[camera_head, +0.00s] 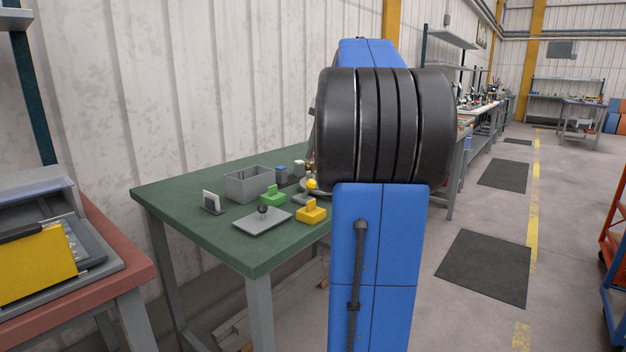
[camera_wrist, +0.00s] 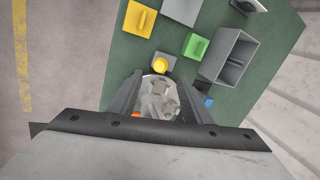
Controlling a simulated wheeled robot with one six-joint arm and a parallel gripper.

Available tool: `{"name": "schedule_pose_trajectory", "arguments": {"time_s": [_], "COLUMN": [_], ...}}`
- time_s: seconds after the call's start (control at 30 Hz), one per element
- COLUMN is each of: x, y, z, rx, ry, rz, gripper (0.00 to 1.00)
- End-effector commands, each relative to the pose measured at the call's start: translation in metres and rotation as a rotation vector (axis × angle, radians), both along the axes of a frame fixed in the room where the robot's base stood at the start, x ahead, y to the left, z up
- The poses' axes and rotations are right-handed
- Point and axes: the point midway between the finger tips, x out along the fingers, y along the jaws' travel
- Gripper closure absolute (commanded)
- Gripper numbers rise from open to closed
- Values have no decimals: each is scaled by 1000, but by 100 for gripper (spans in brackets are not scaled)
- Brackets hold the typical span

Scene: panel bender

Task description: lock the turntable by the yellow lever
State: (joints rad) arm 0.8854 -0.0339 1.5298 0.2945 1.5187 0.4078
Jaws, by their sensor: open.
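The turntable (camera_wrist: 152,86) is a round metallic disc, seen in the wrist view between the fingers of my gripper (camera_wrist: 160,78). Grey blocky parts stand on it. A round yellow knob (camera_wrist: 161,65), apparently the end of the yellow lever, sits at the disc's far edge, just beyond the fingertips, over a grey block. The knob also shows in the head view (camera_head: 312,184), beside my arm. My gripper is open, with nothing held between its fingers. Part of the disc is hidden by the fingers and the wrist. My arm hides the gripper in the head view.
The green bench (camera_head: 180,221) also holds a yellow block (camera_head: 312,215), a green block (camera_head: 273,198), a grey plate (camera_head: 262,222), an open grey bin (camera_head: 249,184) and a card stand (camera_head: 211,203). A red-topped bench (camera_head: 105,262) stands left.

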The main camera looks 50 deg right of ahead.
Motion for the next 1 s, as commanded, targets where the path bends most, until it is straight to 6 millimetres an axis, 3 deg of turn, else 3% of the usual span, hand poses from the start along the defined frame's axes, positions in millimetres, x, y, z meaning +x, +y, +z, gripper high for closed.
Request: {"name": "schedule_pose_trajectory", "arguments": {"time_s": [0.2,0.43,0.63,0.93,1.0], "x": [12,21,25,26,26], "y": [4,7,8,8,8], "z": [-37,-67,-78,-79,-79], "rx": [1,1,0,-1,0], "ry": [1,0,0,0,0], "rz": [2,1,1,1,1], "gripper": [56,56,56,56,72]}}
